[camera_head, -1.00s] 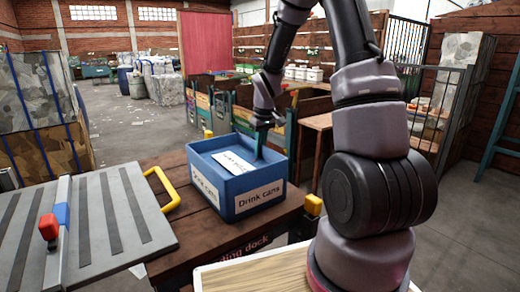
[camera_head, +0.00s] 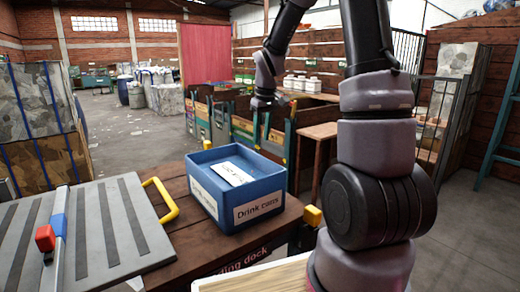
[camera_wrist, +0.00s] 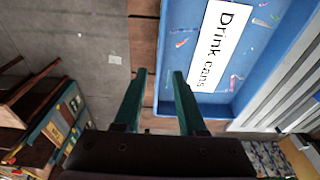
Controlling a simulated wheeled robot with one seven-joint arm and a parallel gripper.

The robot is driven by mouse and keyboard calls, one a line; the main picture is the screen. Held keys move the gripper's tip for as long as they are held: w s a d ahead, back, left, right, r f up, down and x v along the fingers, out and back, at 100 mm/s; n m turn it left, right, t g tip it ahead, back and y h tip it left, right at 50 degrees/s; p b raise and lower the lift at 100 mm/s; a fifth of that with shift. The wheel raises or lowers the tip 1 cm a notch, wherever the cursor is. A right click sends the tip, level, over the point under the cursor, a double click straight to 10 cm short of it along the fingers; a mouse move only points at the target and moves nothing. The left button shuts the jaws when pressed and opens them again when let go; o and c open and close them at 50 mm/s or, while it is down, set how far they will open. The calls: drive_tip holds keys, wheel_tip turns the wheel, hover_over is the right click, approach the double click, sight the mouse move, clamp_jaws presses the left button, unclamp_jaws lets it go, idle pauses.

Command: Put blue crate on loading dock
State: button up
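The blue crate (camera_head: 238,187) stands upright on the brown wooden loading dock (camera_head: 185,243) in the head view, with white "Drink cans" labels on its sides and another label inside. It also shows in the wrist view (camera_wrist: 235,105), where its rim lies just beyond my fingertips. My gripper (camera_head: 262,138) is above and behind the crate's far right corner, apart from it. In the wrist view my gripper (camera_wrist: 160,75) has its two green fingers spread with nothing between them. The underside of the crate is hidden.
A grey ribbed belt panel (camera_head: 88,235) with a red-tipped blue lever (camera_head: 45,237) lies to the left. A yellow handle (camera_head: 162,200) stands between panel and crate. Sorting bins (camera_head: 235,120) stand behind the dock. Open floor lies at the back left.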

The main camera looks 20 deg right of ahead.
wheel_tip(320, 180, up, 2)
drive_tip(key=shift+s, duration=0.15)
drive_tip(key=s+a+r+m+t, duration=0.1)
drive_tip(key=s+r+m+t, duration=0.1)
drive_tip(key=s+r+m, duration=0.2)
drive_tip(key=s+r+m+t+y, duration=0.1)
drive_tip(key=s+r+m+t, duration=0.2)
drive_tip(key=s+r, duration=0.8)
drive_tip(key=s, duration=0.8)
drive_tip(key=shift+s+a+m, duration=0.2)
drive_tip(key=shift+a+m, duration=0.2)
